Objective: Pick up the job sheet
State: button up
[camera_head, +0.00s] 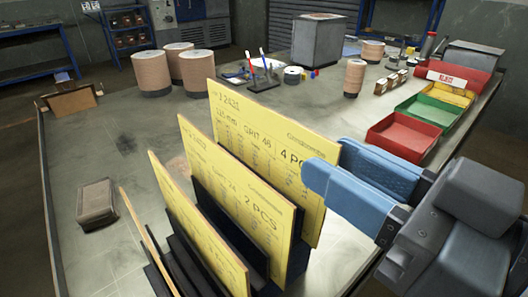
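Several yellow job sheets stand upright in a black slotted rack (197,226) at the front of the table. The rearmost sheet (262,150) reads "J 2431", "GRIT 40" and "4 PCS". A middle sheet (236,195) reads "2 PCS", and another yellow sheet (193,235) stands in front of it. My gripper (333,168) comes in from the right with two blue fingers. The fingers are apart, one in front of the rearmost sheet's right edge and one behind it. Whether either finger touches the sheet is not clear. The near finger hides part of that edge.
A brown block (96,204) lies at left. Red (403,137), green (428,112) and yellow (450,93) bins line the right side. Disc stacks (197,70), a pen holder (263,83) and a grey box (317,42) stand farther back. The table's left middle is clear.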

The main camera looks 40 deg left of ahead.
aim_at(292, 136)
jog(key=a, duration=0.4)
jog(key=w+a+p, duration=0.1)
jog(key=a, duration=0.1)
jog(key=shift+a, duration=0.4)
grip_shut()
